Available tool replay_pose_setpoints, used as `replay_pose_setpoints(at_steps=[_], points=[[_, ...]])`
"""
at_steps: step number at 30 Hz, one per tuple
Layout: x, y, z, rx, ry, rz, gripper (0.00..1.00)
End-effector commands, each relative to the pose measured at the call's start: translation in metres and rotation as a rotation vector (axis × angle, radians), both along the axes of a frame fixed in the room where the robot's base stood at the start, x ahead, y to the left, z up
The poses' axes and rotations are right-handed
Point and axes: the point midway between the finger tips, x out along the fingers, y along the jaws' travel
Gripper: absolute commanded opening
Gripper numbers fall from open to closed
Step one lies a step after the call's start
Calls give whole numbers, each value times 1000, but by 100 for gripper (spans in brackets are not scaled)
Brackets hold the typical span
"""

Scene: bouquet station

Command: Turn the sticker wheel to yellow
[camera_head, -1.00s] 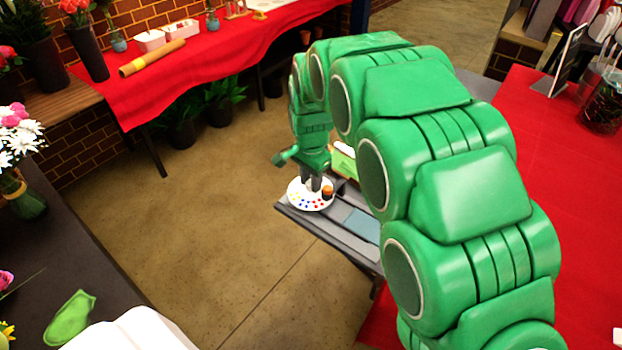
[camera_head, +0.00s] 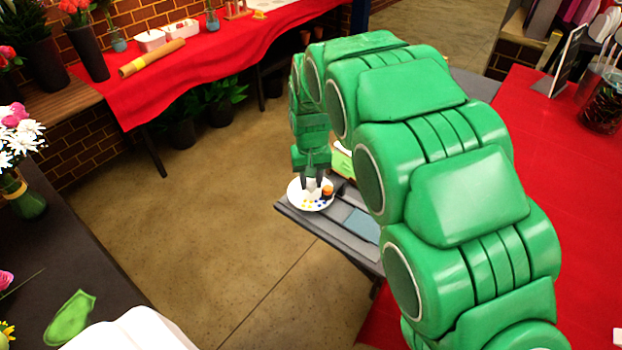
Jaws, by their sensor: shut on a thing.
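The sticker wheel (camera_head: 296,199) is a white disc with small coloured dots, lying flat at the left end of a narrow grey bench. Yellow dots show at its front left and blue dots at its front right; the far side is partly hidden by my gripper. My gripper (camera_head: 313,184) points straight down over the middle of the wheel. Its dark fingers are shut on a small whitish piece at the wheel's centre, apparently its knob. A small orange-topped item (camera_head: 328,190) stands at the wheel's right edge.
The grey bench (camera_head: 335,225) carries a blue-grey panel (camera_head: 361,225) and a green box (camera_head: 342,163), partly behind my arm. Red-covered tables stand at the back left (camera_head: 200,60) and right (camera_head: 560,150). A dark counter with flowers (camera_head: 60,230) is at left. Open floor lies between.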

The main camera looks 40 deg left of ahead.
Motion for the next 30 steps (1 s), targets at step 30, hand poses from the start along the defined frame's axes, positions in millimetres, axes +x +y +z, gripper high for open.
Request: replay_pose_setpoints(at_steps=[30], points=[[0,0,0,0,0,899,1]])
